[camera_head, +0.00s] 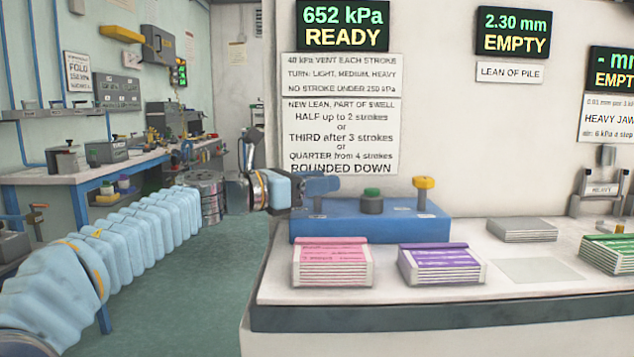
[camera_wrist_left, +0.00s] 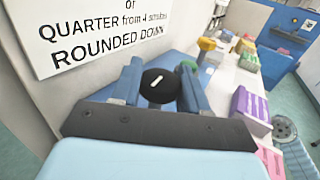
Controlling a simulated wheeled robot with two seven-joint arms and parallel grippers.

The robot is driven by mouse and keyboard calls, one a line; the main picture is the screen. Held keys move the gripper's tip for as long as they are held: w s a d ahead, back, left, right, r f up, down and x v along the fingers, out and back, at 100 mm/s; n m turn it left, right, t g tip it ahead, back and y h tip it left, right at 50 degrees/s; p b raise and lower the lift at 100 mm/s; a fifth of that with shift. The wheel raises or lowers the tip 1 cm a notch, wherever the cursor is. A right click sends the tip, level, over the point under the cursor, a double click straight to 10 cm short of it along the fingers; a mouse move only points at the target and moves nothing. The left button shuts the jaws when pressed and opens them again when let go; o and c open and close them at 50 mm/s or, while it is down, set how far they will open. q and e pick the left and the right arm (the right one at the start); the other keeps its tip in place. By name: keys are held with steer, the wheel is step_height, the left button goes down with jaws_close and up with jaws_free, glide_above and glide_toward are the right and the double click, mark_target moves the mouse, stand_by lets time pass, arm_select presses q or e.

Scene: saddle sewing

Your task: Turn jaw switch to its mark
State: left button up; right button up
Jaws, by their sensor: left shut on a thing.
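The jaw switch appears to be the round black knob with a white pointer line (camera_wrist_left: 156,88), seen in the left wrist view between my gripper's two blue fingers. My left gripper (camera_head: 318,186) is at the left end of the blue control box (camera_head: 395,230), shut on the knob. It shows in the left wrist view too (camera_wrist_left: 160,92). In the head view the fingers hide the knob. The pointer slants slightly; I cannot make out the mark it refers to. My right gripper is not in view.
On the blue box stand a green button (camera_head: 372,206) and a yellow-topped knob (camera_head: 424,184). Pink (camera_head: 332,262) and purple (camera_head: 442,264) stacks lie in front. A grey stack (camera_head: 521,230) and a green stack (camera_head: 612,252) lie right. Displays read 652 kPa READY (camera_head: 342,25) and 2.30 mm EMPTY (camera_head: 513,31).

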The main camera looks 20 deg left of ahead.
arm_select(q)
steer(key=shift+n+t+y, duration=0.4)
steer(key=shift+t+y, duration=0.3)
steer(key=shift+y, duration=0.1)
steer(key=shift+n+y, duration=0.4)
steer(key=shift+n, duration=0.2)
steer(key=n+t+y+p, duration=0.2)
steer(key=y, duration=0.1)
steer(key=shift+d+r+n+y+p, duration=0.1)
steer(key=shift+r+n+y+p, duration=0.05)
steer(key=shift+n+y+p, duration=0.2)
steer(key=n+t+y+p, duration=0.1)
steer(key=y, duration=0.1)
steer(key=shift+n+y, duration=0.25)
steer(key=shift+y, duration=0.1)
steer(key=n+y, duration=0.2)
steer(key=y, duration=0.1)
steer(key=n+y, duration=0.2)
steer(key=y, duration=0.2)
steer(key=shift+d+n+p, duration=0.1)
steer(key=shift+n+p, duration=0.2)
steer(key=n+g+y+p, duration=0.2)
steer(key=n+y, duration=0.2)
steer(key=y, duration=0.1)
steer(key=shift+y, duration=0.3)
steer(key=shift+n+g+y, duration=0.8)
steer(key=shift+y, duration=0.3)
